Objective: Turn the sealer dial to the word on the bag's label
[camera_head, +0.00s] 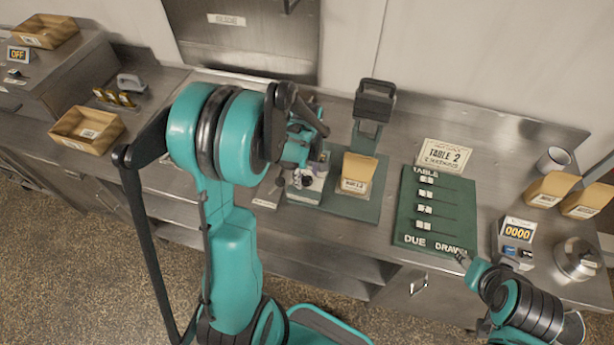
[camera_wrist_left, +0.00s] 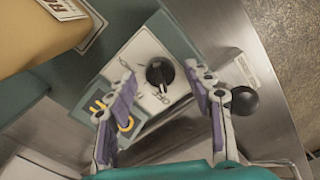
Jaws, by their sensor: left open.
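The sealer (camera_head: 367,134) is green with a black top and stands mid-counter. A tan bag (camera_head: 357,168) with a pale label stands on its base; the label's word is too small to read surely. The bag also shows in the left wrist view (camera_wrist_left: 38,38), its label cut off. The sealer's black round dial (camera_wrist_left: 160,73) sits on a white panel with yellow marks beside it. My left gripper (camera_wrist_left: 161,82) is open, its purple-padded fingers on either side of the dial, contact unclear. In the head view the left gripper (camera_head: 308,172) is above the panel. My right gripper (camera_head: 463,259) is small and unclear.
A green board (camera_head: 436,211) lies right of the sealer, with a "TABLE 2" card (camera_head: 444,156) behind it. A counter reading 0000 (camera_head: 516,233), a metal pot (camera_head: 576,259) and tan bags (camera_head: 552,188) are at right. A cardboard box (camera_head: 86,130) is at left.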

